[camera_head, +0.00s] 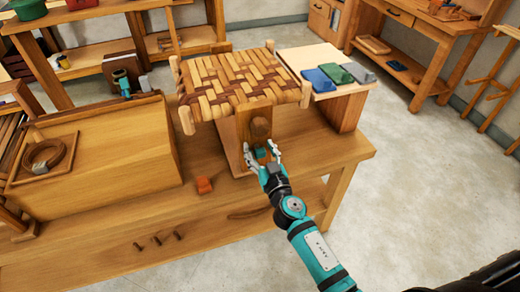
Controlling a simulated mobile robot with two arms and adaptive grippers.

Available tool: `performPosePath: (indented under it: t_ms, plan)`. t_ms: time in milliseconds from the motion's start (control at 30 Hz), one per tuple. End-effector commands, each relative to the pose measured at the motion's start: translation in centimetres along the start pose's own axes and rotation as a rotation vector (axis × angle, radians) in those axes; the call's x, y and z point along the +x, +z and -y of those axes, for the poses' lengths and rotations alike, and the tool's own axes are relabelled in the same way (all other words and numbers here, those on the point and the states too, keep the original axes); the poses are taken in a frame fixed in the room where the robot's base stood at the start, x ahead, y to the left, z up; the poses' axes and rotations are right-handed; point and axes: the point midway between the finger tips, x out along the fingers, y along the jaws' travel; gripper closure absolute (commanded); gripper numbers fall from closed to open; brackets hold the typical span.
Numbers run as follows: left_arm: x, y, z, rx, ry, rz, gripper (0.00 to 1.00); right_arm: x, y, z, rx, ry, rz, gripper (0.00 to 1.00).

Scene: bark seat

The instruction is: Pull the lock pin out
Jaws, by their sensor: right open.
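A seat of woven bark strips (235,82) rests on a wooden stand on the workbench. Below its front edge is an upright wooden block (242,125) with a round, darker wooden knob (261,127) on its face. The knob may be the lock pin; I cannot tell for sure. My right gripper (261,149) is open just below and in front of the knob, its fingers apart and pointing at the block. I see nothing held between them. The part of the block behind the gripper is hidden. My left gripper is out of view.
A small orange-red object (203,185) lies on the workbench (225,208) left of my gripper. A sloped wooden box (120,150) fills the left. Coloured pads (318,80) lie on a board at the right. Open floor (430,190) lies to the right.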

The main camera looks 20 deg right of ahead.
Motion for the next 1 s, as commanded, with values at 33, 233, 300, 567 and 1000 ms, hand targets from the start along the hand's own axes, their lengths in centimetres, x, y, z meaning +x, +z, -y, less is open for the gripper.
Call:
performPosePath:
  t_ms: [33,233,300,567,1000]
  plan:
    - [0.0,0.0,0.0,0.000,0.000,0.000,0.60,0.0,0.0,0.0,0.000,0.000,0.000,0.44]
    - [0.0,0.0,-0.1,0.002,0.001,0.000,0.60,0.0,0.0,0.0,0.000,0.000,0.000,0.59]
    - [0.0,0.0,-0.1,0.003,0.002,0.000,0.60,0.0,0.0,0.0,0.000,0.000,0.000,0.68]
    - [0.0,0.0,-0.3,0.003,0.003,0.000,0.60,-0.1,0.0,0.0,0.000,0.000,0.000,1.00]
    - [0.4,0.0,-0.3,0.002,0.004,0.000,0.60,-2.5,0.2,0.0,0.002,0.001,0.002,1.00]
